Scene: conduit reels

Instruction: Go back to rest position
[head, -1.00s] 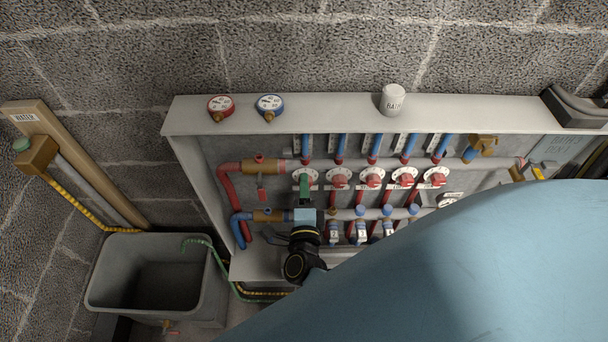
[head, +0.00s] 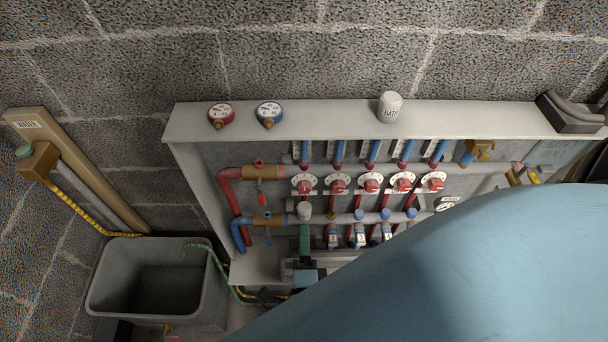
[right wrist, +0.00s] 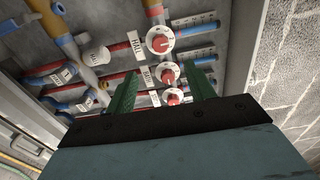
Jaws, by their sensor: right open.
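My right gripper (head: 305,240) is in front of the lower left part of the manifold cabinet (head: 240,122), below a white knob (head: 304,211) on the lower pipe. In the right wrist view its two green fingers (right wrist: 160,88) stand apart with nothing between them, so it is open and empty. Beyond the fingers are red dial valves (right wrist: 160,42); in the head view the row of red valves (head: 338,186) runs along the upper pipe. My left gripper is not in view.
A grey tub (head: 110,307) stands at the lower left with a green hose (head: 215,262) over its rim. A white cap (head: 390,107) and two gauges (head: 270,114) are on the cabinet's top. My own blue arm covers the lower right.

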